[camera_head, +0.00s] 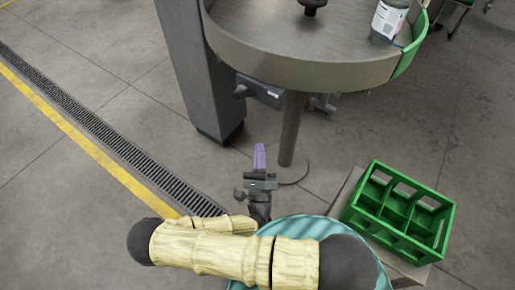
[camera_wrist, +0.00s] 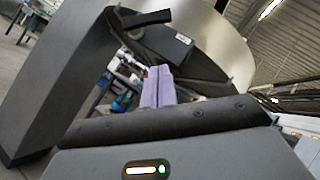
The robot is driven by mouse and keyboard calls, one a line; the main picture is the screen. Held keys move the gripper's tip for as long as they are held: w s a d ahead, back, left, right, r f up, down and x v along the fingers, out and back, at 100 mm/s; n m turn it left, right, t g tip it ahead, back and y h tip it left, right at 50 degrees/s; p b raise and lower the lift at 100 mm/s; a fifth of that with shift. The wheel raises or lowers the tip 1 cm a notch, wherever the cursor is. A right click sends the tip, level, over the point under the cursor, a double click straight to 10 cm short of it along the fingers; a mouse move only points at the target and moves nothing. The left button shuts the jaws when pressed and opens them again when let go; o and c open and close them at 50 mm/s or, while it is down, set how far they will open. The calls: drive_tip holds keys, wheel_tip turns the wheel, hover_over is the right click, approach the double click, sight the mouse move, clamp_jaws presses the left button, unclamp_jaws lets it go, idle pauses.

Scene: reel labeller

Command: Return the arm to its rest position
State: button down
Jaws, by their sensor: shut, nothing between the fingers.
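My gripper (camera_head: 260,157) shows near the middle of the head view, at the end of my pale yellow arm, which is folded low in front of me. Its purple fingers are together with nothing between them. They also show in the wrist view (camera_wrist: 158,86), pointing away from the camera. The gripper appears below the round table's rim in the picture, beside the table's post, and holds nothing. I cannot tell the exact gap between the gripper and the post.
A round table (camera_head: 290,62) with a raised rim carries a labelled bottle (camera_head: 388,20) and a dark knob-like part (camera_head: 312,5). A dark grey column (camera_head: 195,60) and a small box (camera_head: 260,91) are near it. A green crate (camera_head: 447,232) is at right. Floor at left is clear.

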idle(0.4)
drive_tip(key=s+d+r+m+g+h, duration=0.2)
drive_tip(key=d+m+g+h, duration=0.4)
drive_tip(key=m+h, duration=0.25)
drive_tip(key=s+d+r+m+g+h, duration=0.1)
drive_tip(key=d+r+m+g+h, duration=0.1)
drive_tip(key=d+m+g+h, duration=0.55)
drive_tip(key=s+d+f+m+g+y, duration=0.1)
drive_tip(key=s+m+g+y, duration=0.9)
drive_tip(key=m+g, duration=0.8)
drive_tip(key=w+a+r+m+t+y+p, duration=0.1)
drive_tip(key=w+a+r+m+t+y, duration=0.1)
drive_tip(key=w+r+m+t+y, duration=0.5)
wheel_tip(320, 180, up, 3)
drive_tip(key=m+t, duration=0.3)
drive_tip(key=m, duration=0.2)
drive_tip(key=shift+a+y, duration=0.3)
drive_tip(key=shift+a, duration=0.05)
